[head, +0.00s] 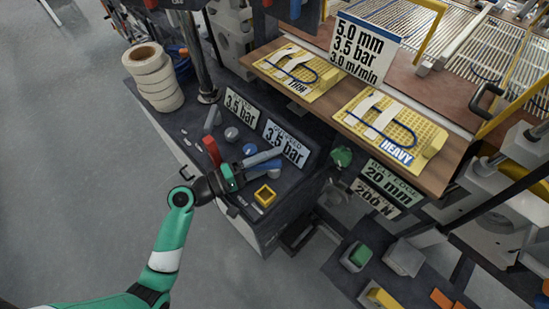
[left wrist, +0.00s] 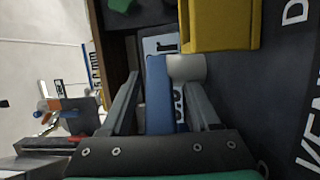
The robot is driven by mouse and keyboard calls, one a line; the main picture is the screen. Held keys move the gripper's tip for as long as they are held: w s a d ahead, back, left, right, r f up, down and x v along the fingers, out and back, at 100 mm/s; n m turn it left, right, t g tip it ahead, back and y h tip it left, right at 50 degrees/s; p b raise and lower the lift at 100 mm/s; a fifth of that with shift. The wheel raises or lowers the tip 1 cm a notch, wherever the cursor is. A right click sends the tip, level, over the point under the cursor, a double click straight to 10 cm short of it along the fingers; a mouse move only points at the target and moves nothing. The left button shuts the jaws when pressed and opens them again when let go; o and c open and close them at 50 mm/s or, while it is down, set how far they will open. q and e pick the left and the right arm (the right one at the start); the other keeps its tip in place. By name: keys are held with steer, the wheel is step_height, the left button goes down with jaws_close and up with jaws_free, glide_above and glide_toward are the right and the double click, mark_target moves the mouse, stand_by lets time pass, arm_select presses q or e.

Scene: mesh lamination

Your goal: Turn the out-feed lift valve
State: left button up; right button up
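A blue valve handle (head: 263,157) lies over the dark console (head: 190,130), in front of a placard reading 3.5 bar (head: 285,145). My left gripper (head: 240,172) is at the handle's near end. In the left wrist view my left gripper (left wrist: 160,88) is open, with the blue handle (left wrist: 159,95) running between its fingers and a gap on each side. A grey cylinder (left wrist: 187,67) sits at the handle's far end. A red handle (head: 211,150) stands left of the gripper. I cannot read which valve is the out-feed lift one. My right gripper is not in view.
A yellow block (head: 265,195) is close to the left gripper's right; it also shows in the wrist view (left wrist: 222,24). Tape rolls (head: 153,78) stand at the console's back left. Placards and knobs crowd the console. Floor is clear at left.

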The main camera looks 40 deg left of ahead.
arm_select(q)
jaws_close()
stand_by(1.3)
